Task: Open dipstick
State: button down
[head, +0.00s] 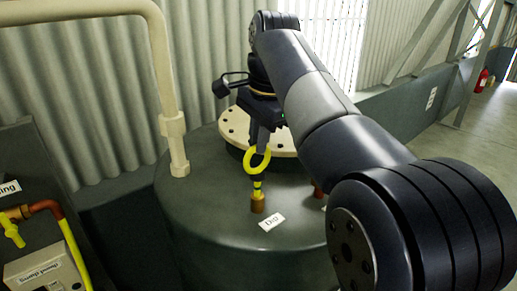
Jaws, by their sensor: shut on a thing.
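The dipstick (257,187) stands upright on top of a dark green tank (190,215). It has a yellow ring handle, a yellow and dark shaft, and a brass base fitting (257,204). A small white label reading "Dip" (271,221) lies beside it on the tank. My gripper (259,152) reaches down from above and is shut on the yellow ring (248,160). The fingertips overlap the ring's upper part. I cannot tell how far the shaft is out of the fitting.
A cream pipe (165,75) rises at the tank's left edge. A cream bolted flange (232,128) lies behind the dipstick. A brown-red fitting (318,191) is partly hidden by my arm. At lower left are a yellow-handled valve (12,232) and a "dump sump" box (45,275).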

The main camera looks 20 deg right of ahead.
jog(key=shift+r, duration=1.9)
jog(key=c, duration=1.5)
grip_release()
jog(key=shift+o, duration=0.2)
jog(key=shift+f, duration=0.1)
